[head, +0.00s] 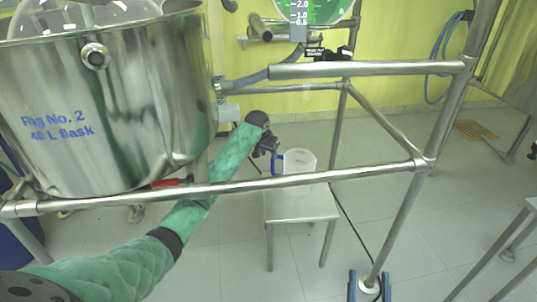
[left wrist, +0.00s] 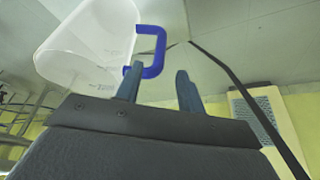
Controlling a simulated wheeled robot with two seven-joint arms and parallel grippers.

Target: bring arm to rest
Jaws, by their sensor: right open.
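My left arm, in a green sleeve, reaches in from the lower left in the head view, passing behind the rig's front rail. My left gripper (head: 274,150) is just left of a clear jug (head: 300,165) with a blue handle (head: 279,164). The jug stands on a small metal stool (head: 298,205). In the left wrist view the gripper's two fingers (left wrist: 158,82) are apart, with the blue handle (left wrist: 160,48) just beyond their tips and the jug (left wrist: 88,45) to the left. I cannot tell whether a finger touches the handle. My right gripper is not in view.
A large steel vessel (head: 110,110) marked "Rig No. 2" fills the upper left. Metal frame rails (head: 300,180) and a slanted post (head: 410,205) stand around the arm. A graduated green-filled glass (head: 315,10) hangs above. Tiled floor (head: 450,200) is open at right.

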